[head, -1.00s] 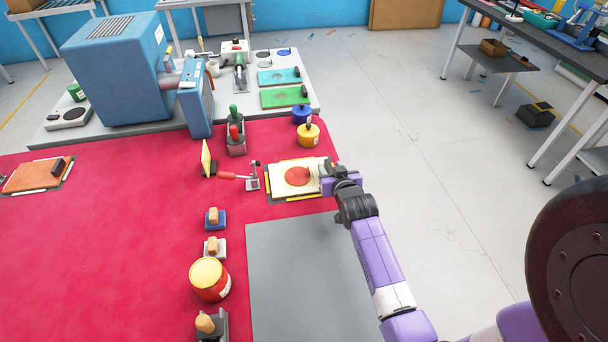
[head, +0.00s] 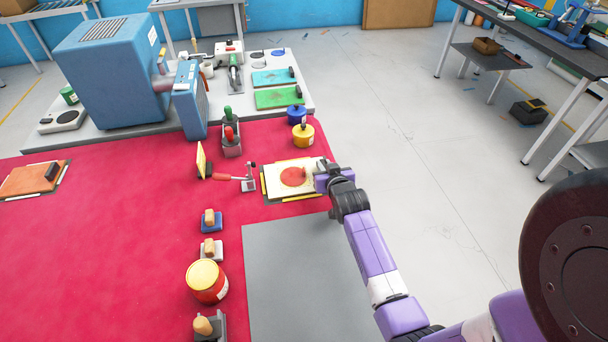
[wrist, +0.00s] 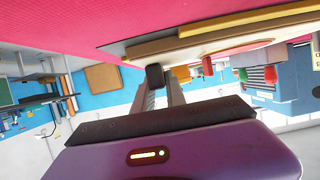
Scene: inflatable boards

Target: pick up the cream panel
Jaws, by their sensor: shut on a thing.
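The cream panel (head: 275,181) has a large red round patch and lies flat at the right part of the red mat, on a base with yellow edge strips. My gripper (head: 322,179) is at its right edge. In the wrist view, which is upside down, the fingers (wrist: 158,88) are shut on a small black handle (wrist: 154,75) at the panel's edge. The panel shows edge-on there as a pale strip (wrist: 228,50). I cannot tell whether there is a gap under the panel.
A red-handled toggle clamp (head: 248,178) stands just left of the panel. A yellow pot (head: 303,135) and a blue pot stand behind it. A grey plate (head: 300,280) lies clear in front. An orange panel (head: 30,178) lies far left. Bare floor is to the right.

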